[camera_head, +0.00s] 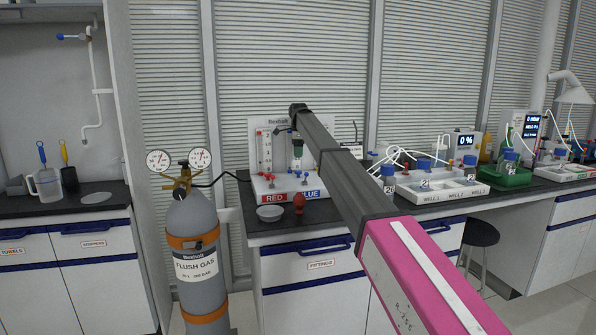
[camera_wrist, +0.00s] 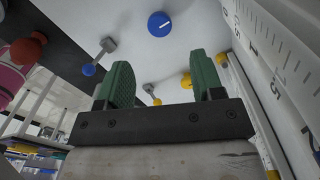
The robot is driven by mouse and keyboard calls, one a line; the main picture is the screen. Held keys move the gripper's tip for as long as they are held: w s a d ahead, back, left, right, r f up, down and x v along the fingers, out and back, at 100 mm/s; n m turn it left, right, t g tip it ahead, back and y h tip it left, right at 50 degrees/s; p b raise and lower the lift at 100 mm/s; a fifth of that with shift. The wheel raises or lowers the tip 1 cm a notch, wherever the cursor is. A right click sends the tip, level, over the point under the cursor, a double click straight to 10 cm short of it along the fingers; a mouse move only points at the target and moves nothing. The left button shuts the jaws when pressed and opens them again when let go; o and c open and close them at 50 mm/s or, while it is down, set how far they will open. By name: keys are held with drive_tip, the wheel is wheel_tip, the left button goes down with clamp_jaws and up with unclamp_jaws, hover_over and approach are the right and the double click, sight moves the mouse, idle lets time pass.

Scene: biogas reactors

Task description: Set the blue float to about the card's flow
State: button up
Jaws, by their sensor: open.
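The flow panel (camera_head: 257,145) stands on the bench, with an upright scale tube at its left and a base marked RED and BLUE (camera_head: 309,194). My gripper (camera_head: 297,150) is in front of the panel, and my arm covers the panel's right side. In the wrist view my gripper (camera_wrist: 163,78) is open and empty, its two green fingers apart. A round blue knob (camera_wrist: 160,24) with a white line lies beyond the fingertips, apart from them. A numbered scale (camera_wrist: 265,45) runs along the right. I cannot make out the blue float or the card.
A blue-tipped lever (camera_wrist: 88,69) and yellow knobs (camera_wrist: 187,80) are near the fingers. A gas cylinder (camera_head: 195,255) stands left; bottles in a white tray (camera_head: 440,190) stand right.

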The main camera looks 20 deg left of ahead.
sight(298, 174)
wheel_tip(298, 174, down, 9)
drive_tip(key=shift+r, duration=0.15)
drive_tip(key=c, duration=0.9)
